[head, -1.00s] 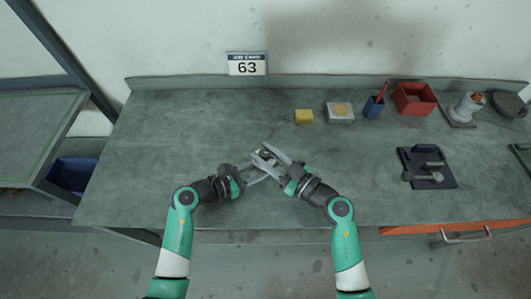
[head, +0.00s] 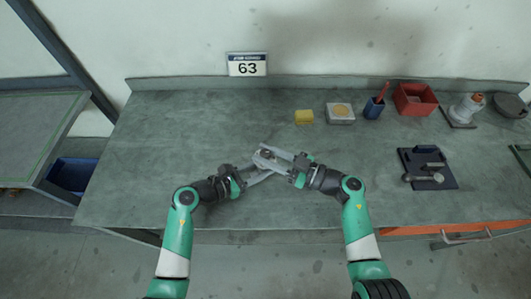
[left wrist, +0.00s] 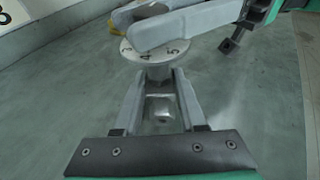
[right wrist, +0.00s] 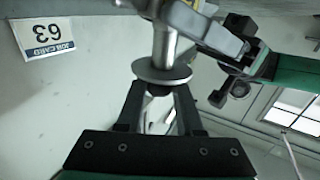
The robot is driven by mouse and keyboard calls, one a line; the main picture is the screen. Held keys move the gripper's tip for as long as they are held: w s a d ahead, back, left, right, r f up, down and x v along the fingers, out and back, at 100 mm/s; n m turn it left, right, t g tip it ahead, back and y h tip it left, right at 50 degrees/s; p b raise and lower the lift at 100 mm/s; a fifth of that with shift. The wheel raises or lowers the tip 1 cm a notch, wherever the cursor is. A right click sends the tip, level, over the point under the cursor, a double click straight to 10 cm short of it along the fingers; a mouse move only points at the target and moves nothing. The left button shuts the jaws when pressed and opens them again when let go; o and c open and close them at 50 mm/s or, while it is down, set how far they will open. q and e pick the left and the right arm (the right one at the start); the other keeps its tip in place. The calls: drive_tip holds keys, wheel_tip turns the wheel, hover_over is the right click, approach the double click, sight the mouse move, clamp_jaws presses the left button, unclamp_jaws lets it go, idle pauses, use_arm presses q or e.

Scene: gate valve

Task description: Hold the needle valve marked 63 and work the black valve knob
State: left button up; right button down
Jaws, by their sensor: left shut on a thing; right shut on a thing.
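The needle valve (head: 267,154) is a small grey metal piece held above the bench, mostly hidden by fingers in the head view. My left gripper (head: 266,167) is shut on its body (left wrist: 159,108), below a round disc (left wrist: 150,52) marked with digits including 3, 4 and 5. My right gripper (head: 264,152) is shut at the knob end, across the disc from the left fingers. In the right wrist view, the black valve knob (right wrist: 158,90) shows as a small dark part between the right fingers, beside the disc (right wrist: 162,76). No 63 is readable on the valve.
A job card reading 63 (head: 247,64) is on the back wall. A dark fixture (head: 428,169) lies right. The bench's left half is clear.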

drive_tip(key=c, duration=0.5)
unclamp_jaws()
drive_tip(key=shift+c, duration=0.2)
drive_tip(key=v, duration=1.2)
